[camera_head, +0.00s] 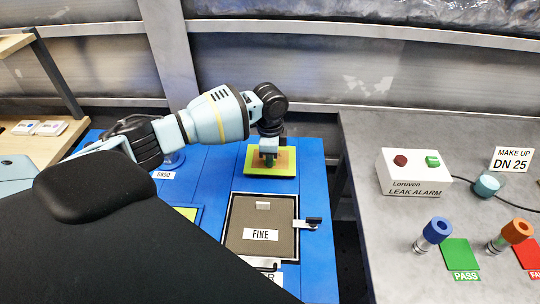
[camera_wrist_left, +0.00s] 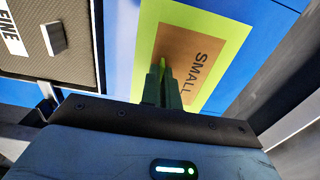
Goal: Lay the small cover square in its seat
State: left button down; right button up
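My left gripper (camera_head: 269,158) points down over a yellow-green mat (camera_head: 288,175) at the far end of the blue table. In the left wrist view its fingers (camera_wrist_left: 165,75) are close together over the brown panel marked SMALL (camera_wrist_left: 205,65), inside the mat's yellow-green border (camera_wrist_left: 145,45). I cannot make out a separate small cover. A dark cover marked FINE (camera_head: 262,220), with a pale grip block (camera_head: 262,206), lies in a framed seat nearer me. My right gripper is out of view.
A latch (camera_head: 312,222) juts from the right side of the FINE frame. Another yellow-green mat (camera_head: 187,211) is partly hidden by my dark body. The grey bench (camera_head: 400,270) at right carries a leak alarm box (camera_head: 413,173) and PASS and FAIL pads.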

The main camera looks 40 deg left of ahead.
pick_arm(q)
jog(key=shift+f, duration=0.1)
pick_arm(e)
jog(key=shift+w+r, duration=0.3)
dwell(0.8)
pick_arm(q)
jog(key=shift+f, duration=0.7)
dwell(1.7)
jog(key=c, duration=2.1)
grip_release()
jog(key=o, duration=0.5)
notch_tip(320, 180, up, 7)
jog(key=shift+p, duration=0.55)
jog(key=shift+r, duration=0.45)
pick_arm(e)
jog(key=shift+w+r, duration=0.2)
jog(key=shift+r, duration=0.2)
